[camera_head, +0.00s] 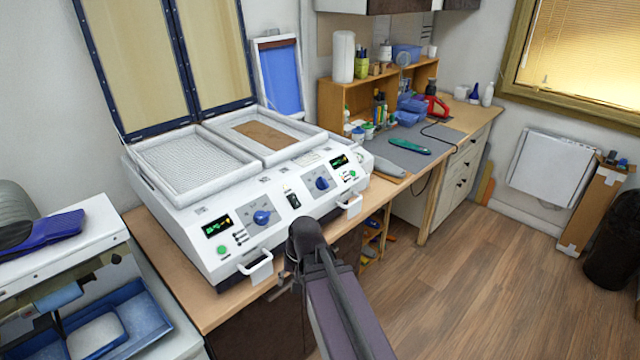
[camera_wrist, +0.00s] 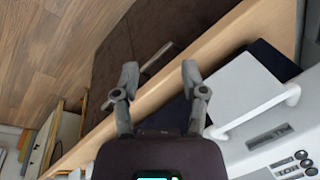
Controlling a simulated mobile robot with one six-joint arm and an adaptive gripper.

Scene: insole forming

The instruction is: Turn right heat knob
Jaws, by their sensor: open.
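The white forming machine (camera_head: 190,235) stands on the wooden bench with both lids raised. Its right heat knob (camera_head: 322,183) is blue and sits on the front panel beside the right display. A matching left blue knob (camera_head: 261,217) sits on the panel's left half. My arm reaches up from the bottom of the head view and ends in front of the machine's middle. In the wrist view my gripper (camera_wrist: 160,82) is open and empty, fingers apart over the bench edge. The right knob is not identifiable in the wrist view. The fingers are mostly hidden in the head view.
Two white front handles stick out, the left (camera_head: 256,268) and the right (camera_head: 351,206). One handle (camera_wrist: 262,110) shows close to the fingers in the wrist view. The bench edge (camera_wrist: 205,50) runs below. Open wooden floor (camera_head: 470,290) lies to the right.

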